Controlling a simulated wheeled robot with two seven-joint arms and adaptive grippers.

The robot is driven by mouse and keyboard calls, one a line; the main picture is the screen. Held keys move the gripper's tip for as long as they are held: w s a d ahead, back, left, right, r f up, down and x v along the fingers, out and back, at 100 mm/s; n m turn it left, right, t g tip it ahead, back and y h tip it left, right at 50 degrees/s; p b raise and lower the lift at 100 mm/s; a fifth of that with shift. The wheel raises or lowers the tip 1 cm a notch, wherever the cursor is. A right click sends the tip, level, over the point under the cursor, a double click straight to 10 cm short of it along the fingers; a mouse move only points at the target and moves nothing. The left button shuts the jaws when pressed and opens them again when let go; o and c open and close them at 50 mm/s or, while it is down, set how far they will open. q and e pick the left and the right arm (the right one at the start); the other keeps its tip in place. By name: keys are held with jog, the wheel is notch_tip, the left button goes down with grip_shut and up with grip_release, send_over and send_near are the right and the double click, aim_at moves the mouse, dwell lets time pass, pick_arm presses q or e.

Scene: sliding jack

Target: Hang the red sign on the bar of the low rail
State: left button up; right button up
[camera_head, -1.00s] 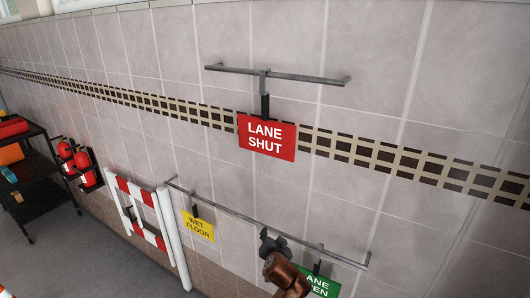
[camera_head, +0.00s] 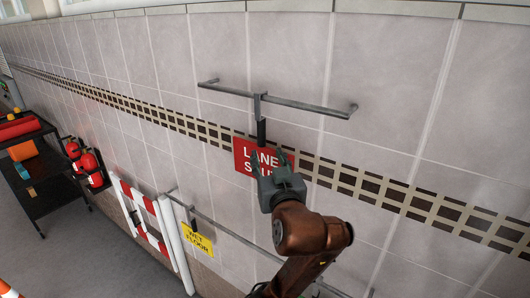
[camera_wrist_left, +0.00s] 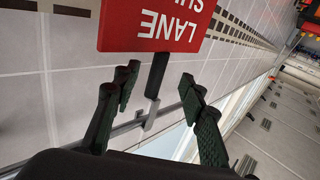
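The red sign reading LANE SHUT (camera_head: 244,148) hangs by a dark strap and hook from the high rail (camera_head: 305,105) on the tiled wall. It shows upside down in the left wrist view (camera_wrist_left: 150,28). My left gripper (camera_head: 270,157) is in front of the sign, hiding part of its lettering. In the left wrist view my left gripper (camera_wrist_left: 160,73) is open, with a finger on each side of the strap (camera_wrist_left: 158,72) and gaps beside it. The low rail (camera_head: 232,233) runs below, partly hidden by my left arm. My right gripper is not in view.
A yellow WET FLOOR sign (camera_head: 197,240) hangs on the low rail's left part. A red-white barrier (camera_head: 145,215), red extinguishers (camera_head: 88,162) and a dark shelf cart (camera_head: 45,188) stand farther left. The wall right of the high rail is clear.

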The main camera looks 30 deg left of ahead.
aim_at(262, 143)
pick_arm(q)
jog(key=p+x, duration=0.1)
jog(key=x, duration=0.3)
jog(key=shift+s+a, duration=0.15)
jog(key=shift+w+a, duration=0.1)
jog(key=shift+w, duration=0.2)
jog(key=shift+w+a+p, duration=0.1)
jog(key=shift+w+p, duration=0.1)
jog(key=shift+p, duration=0.1)
jog(key=p+x, duration=0.2)
jog(key=x, duration=0.2)
jog(key=shift+w+a, duration=0.1)
jog(key=shift+a, duration=0.2)
jog(key=shift+w+a+f, duration=0.1)
jog(key=shift+w+a, duration=0.05)
jog(key=shift+w, duration=0.05)
jog(key=shift+d, duration=0.2)
jog(key=shift+c, duration=1.3)
jog(key=shift+a, duration=0.1)
jog(key=c, duration=0.8)
grip_shut()
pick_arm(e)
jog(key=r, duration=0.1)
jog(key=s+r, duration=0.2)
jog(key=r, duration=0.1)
